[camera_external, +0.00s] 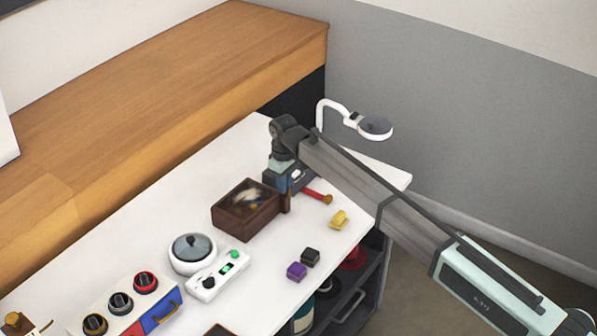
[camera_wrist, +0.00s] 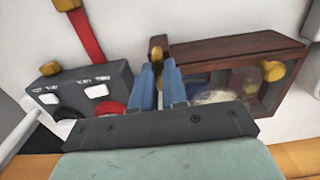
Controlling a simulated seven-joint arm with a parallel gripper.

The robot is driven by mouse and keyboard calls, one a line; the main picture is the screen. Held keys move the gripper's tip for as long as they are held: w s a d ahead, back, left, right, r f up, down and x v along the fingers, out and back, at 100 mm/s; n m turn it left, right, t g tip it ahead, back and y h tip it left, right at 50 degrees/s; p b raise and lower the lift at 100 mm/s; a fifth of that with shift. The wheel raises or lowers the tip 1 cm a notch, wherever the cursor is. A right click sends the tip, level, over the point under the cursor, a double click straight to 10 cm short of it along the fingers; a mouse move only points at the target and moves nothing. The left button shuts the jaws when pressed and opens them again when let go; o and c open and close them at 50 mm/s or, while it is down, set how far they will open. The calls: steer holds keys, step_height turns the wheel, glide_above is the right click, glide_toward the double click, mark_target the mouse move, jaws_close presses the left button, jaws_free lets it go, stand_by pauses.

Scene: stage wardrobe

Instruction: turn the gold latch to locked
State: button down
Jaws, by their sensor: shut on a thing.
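A dark wooden box (camera_external: 232,223) with a glazed face stands on the white table. In the wrist view the box (camera_wrist: 225,47) lies to the right of my fingers. The gold latch (camera_wrist: 156,49) shows at the box's left end, between my blue fingertips. My gripper (camera_wrist: 158,66) is nearly closed, with its fingers on either side of the latch. In the external view my gripper (camera_external: 284,184) is down at the box's right end, and the latch cannot be made out there. A round gold knob (camera_wrist: 273,71) sits on the box's face, apart from my fingers.
A grey device (camera_wrist: 80,92) with a red lever (camera_wrist: 88,36) stands close beside my fingers. A yellow piece (camera_external: 339,219), black cube (camera_external: 310,257) and purple cube (camera_external: 297,271) lie near the front edge. A white pot (camera_external: 190,265) and lamp (camera_external: 375,127) also stand here.

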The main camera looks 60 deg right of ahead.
steer(key=m, duration=0.4)
steer(key=shift+m, duration=0.4)
steer(key=m, duration=0.9)
steer(key=shift+m, duration=2.1)
steer(key=c, duration=1.2)
jaws_free()
steer(key=shift+o, duration=0.2)
step_height(320, 180, up, 14)
